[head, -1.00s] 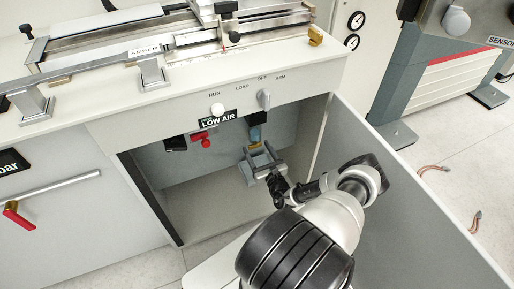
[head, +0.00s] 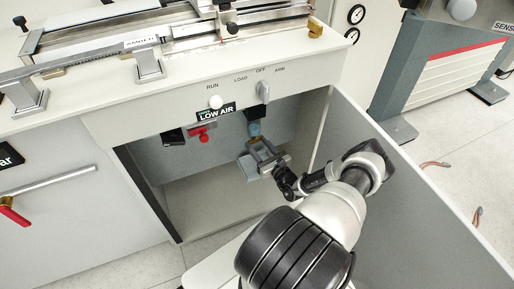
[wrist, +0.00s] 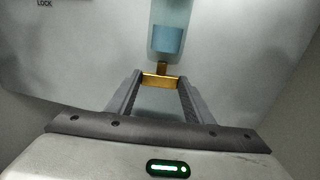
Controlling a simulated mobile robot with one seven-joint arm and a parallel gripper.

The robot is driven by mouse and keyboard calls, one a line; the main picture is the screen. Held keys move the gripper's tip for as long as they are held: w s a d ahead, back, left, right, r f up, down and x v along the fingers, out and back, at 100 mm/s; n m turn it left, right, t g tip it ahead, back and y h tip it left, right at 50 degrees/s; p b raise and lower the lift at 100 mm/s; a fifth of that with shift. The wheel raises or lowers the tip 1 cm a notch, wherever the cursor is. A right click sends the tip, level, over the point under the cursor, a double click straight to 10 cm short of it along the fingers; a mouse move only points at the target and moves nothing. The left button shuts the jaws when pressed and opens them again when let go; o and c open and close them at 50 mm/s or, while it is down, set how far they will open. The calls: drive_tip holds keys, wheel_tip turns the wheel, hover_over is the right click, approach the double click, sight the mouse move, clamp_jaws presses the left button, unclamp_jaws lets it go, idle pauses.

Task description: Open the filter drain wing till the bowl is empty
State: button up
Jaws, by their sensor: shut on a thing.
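The filter bowl (wrist: 169,12) hangs inside the open cabinet, with blue liquid (wrist: 168,41) in its lower part in the wrist view. The bowl also shows small in the head view (head: 254,129). The brass drain wing (wrist: 159,81) sits at the end of a short stem below the bowl. My gripper (wrist: 160,84) is shut on the wing, one finger at each end of it. In the head view my gripper (head: 255,147) reaches into the cabinet just under the bowl. Whether liquid is dripping cannot be seen.
A red-handled valve (head: 202,134) is left of the bowl in the cabinet. A LOW AIR sign (head: 216,113) and a selector knob (head: 263,91) are on the panel above. The open cabinet door (head: 400,190) stands close right of my arm. The cabinet floor (head: 205,205) is clear.

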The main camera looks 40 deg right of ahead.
drive_tip(key=n+y, duration=0.1)
drive_tip(key=n+y+b, duration=0.1)
drive_tip(key=y, duration=0.1)
drive_tip(key=shift+d, duration=0.35)
drive_tip(key=shift+w+d+n+g+y, duration=0.15)
drive_tip(key=shift+n+g+y, duration=0.15)
drive_tip(key=shift+n+y, duration=0.75)
drive_tip(key=shift+s+d+n+g+y, duration=0.15)
drive_tip(key=shift+n+g+y, duration=0.3)
drive_tip(key=shift+y, duration=1)
drive_tip(key=shift+w+n+y, duration=0.1)
drive_tip(key=shift+n+y, duration=0.2)
drive_tip(key=o, duration=1.1)
drive_tip(key=shift+c, duration=0.2)
drive_tip(key=shift+t+h, duration=0.25)
drive_tip(key=shift+h, duration=0.15)
